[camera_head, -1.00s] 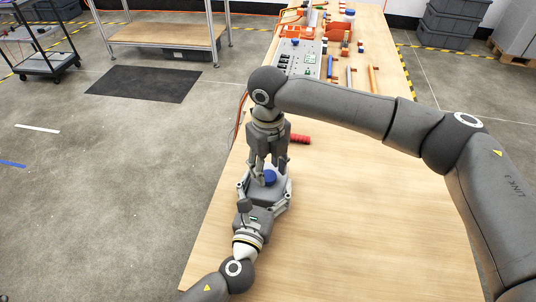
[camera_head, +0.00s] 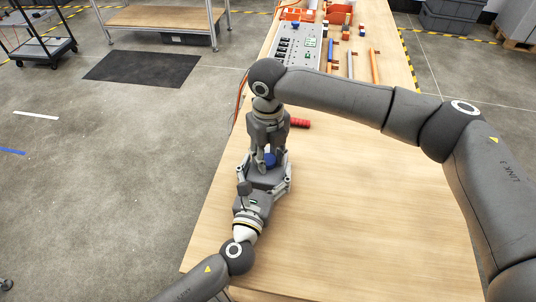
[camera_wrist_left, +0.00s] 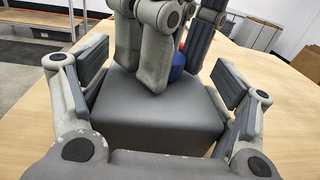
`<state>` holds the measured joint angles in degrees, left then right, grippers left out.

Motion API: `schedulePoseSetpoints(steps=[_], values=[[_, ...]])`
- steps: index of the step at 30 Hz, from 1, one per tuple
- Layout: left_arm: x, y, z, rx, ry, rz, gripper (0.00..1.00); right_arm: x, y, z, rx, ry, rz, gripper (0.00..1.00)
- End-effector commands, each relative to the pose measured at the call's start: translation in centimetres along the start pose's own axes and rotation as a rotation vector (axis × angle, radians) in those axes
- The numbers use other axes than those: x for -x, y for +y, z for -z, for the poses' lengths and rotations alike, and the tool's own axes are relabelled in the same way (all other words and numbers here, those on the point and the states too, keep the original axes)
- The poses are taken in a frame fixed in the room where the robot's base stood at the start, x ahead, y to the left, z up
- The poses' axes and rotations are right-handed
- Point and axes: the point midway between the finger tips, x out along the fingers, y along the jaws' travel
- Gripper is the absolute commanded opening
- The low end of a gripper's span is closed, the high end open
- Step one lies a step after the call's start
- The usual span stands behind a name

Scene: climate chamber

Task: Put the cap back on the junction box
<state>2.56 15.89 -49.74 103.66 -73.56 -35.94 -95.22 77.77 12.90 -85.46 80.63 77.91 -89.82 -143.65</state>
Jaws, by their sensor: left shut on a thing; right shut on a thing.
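The junction box, a dark grey block (camera_wrist_left: 155,115), sits between the fingers of my left gripper (camera_head: 264,182), which is shut on it. In the left wrist view a finger stands at each side of the box. The blue cap (camera_head: 270,159) shows between the fingertips of my right gripper (camera_head: 267,154), which points down over the box and is shut on it. The cap also shows in the left wrist view (camera_wrist_left: 178,67), partly hidden behind a right finger, at the box's top. I cannot tell whether the cap touches the box.
A red ribbed cylinder (camera_head: 300,123) lies on the wooden table (camera_head: 350,210) just beyond my right gripper. A grey panel with switches (camera_head: 298,45), rod-like tools (camera_head: 374,66) and orange bins stand farther back. The table's right and near parts are clear.

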Motion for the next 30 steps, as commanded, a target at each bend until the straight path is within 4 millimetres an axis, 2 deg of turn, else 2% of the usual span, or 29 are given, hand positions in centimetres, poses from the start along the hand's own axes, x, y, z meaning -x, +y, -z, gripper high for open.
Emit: schedulePoseSetpoints(steps=[30], values=[[0.02,-0.11,0.04,0.001,0.001,0.003,0.15,-0.13,0.26,-0.08,-1.603,0.005,-0.005,0.05]])
